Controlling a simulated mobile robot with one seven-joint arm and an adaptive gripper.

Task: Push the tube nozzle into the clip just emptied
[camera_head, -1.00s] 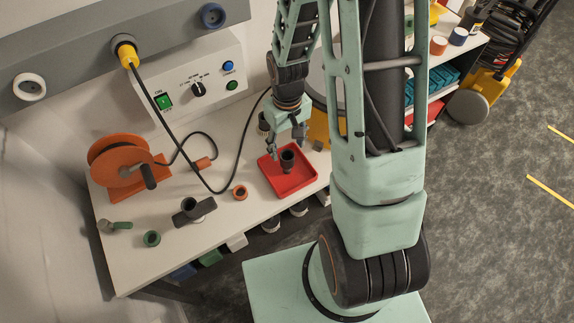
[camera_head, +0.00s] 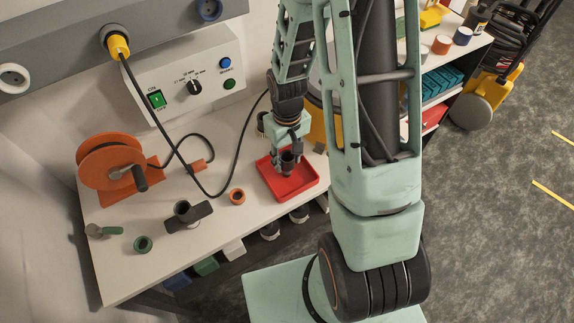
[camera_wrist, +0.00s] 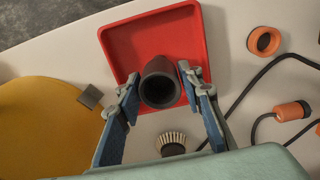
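A dark hollow cylinder (camera_head: 287,163), which looks like the tube nozzle, stands upright in the red tray (camera_head: 304,188). In the wrist view the nozzle (camera_wrist: 160,84) shows its round opening toward the camera. My gripper (camera_head: 286,157) is lowered over it at the tray. In the wrist view my gripper's fingers (camera_wrist: 158,88) lie on either side of the nozzle and look open, with little gap; contact is not clear. I cannot make out for sure which fitting is the emptied clip; dark round parts (camera_head: 270,231) show along the bench's front edge.
A dark T-shaped piece (camera_head: 188,216), an orange ring (camera_head: 237,197) and a green ring (camera_head: 142,244) lie on the bench. An orange cable reel (camera_head: 112,166) stands left, its cable crossing the bench. A round brush (camera_wrist: 172,141) sits near the tray. A control box (camera_head: 190,82) stands behind.

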